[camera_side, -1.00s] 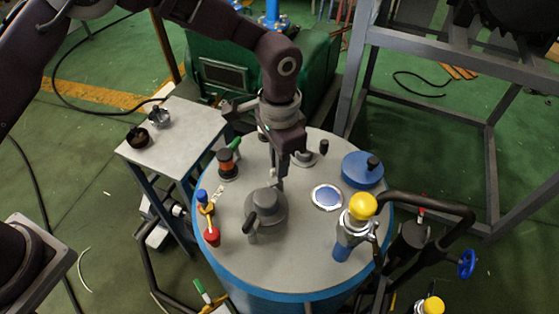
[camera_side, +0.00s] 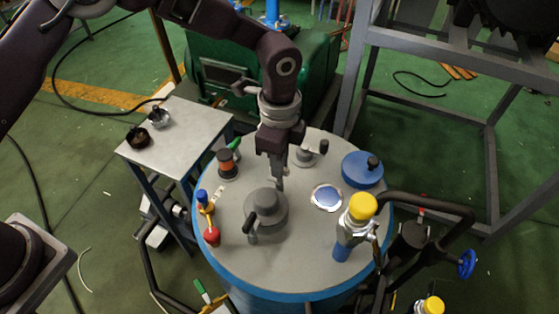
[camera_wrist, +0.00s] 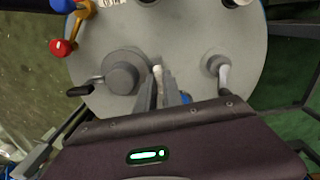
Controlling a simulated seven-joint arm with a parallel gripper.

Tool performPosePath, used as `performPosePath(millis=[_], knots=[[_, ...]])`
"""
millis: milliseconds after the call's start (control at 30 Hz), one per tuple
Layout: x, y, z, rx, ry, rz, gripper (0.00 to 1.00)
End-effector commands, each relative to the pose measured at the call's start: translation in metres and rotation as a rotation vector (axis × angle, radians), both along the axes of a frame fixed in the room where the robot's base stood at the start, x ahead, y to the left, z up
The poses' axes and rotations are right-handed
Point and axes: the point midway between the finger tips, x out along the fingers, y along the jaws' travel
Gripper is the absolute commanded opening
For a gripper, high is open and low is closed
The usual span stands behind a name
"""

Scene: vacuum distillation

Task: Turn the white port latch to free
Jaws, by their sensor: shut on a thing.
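The white port latch (camera_wrist: 157,75) shows as a small pale piece between my fingertips in the wrist view. It lies close beside the round grey fitting (camera_wrist: 122,72), which has a black handle and also shows in the side view (camera_side: 266,207). My gripper (camera_wrist: 157,88) points down at the grey vessel lid and is shut on the latch. In the side view my gripper (camera_side: 279,186) is just behind the grey fitting. The fingers hide most of the latch there, so its angle is hard to tell.
A blue round cover (camera_side: 362,169) is further back. The red-knobbed valve (camera_side: 211,236) is at the left. Another grey fitting (camera_side: 305,155) stands behind my gripper.

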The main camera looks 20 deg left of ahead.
Motion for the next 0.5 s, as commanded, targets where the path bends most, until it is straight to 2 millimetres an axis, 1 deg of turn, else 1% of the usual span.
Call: performPosePath(millis=[200, 500], knots=[[0.0008, -0.0005, 0.0015, -0.003, -0.002, -0.067, 0.00], [0.0009, -0.0007, 0.0016, -0.003, -0.003, -0.094, 0.00]])
